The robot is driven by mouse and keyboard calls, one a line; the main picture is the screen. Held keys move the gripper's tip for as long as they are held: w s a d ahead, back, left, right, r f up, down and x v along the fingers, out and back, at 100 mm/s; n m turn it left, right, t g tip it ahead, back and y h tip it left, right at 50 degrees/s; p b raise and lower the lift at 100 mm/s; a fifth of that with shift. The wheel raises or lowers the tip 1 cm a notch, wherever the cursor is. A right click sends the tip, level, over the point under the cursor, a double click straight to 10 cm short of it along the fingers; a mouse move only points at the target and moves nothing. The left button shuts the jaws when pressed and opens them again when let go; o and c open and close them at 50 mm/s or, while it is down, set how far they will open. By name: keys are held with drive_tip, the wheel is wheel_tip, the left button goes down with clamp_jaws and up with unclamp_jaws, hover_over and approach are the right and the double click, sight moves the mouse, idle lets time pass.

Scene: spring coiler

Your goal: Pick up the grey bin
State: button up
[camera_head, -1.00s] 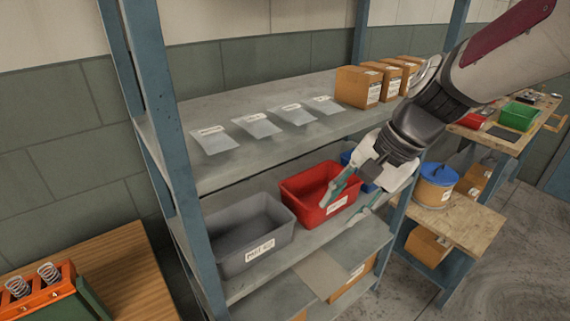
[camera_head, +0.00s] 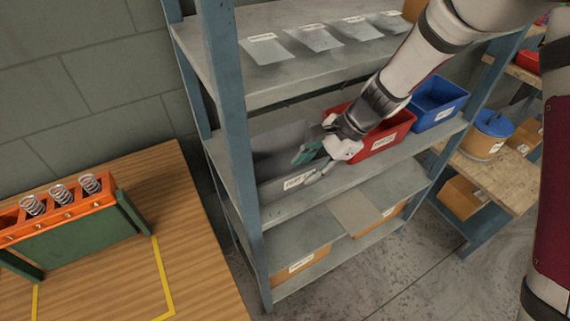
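The grey bin (camera_head: 278,163) sits on the middle shelf of the blue-framed rack, at the left end behind the front post, with a white label on its front. My gripper (camera_head: 312,163) is at the bin's right end, its fingers apart, one near or over the inside and one in front of the labelled wall. I cannot tell whether either finger touches the bin. The gripper covers the bin's right side.
A red bin (camera_head: 388,143) and a blue bin (camera_head: 437,101) stand to the right on the same shelf (camera_head: 345,178). The rack post (camera_head: 233,130) stands close by on the left. A wooden table (camera_head: 185,240) with an orange spring holder (camera_head: 62,218) is at left.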

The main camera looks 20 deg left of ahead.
sight(296, 181)
drive_tip(key=shift+x, duration=3.1)
drive_tip(key=shift+d+f, duration=0.1)
drive_tip(key=shift+d, duration=0.1)
clamp_jaws()
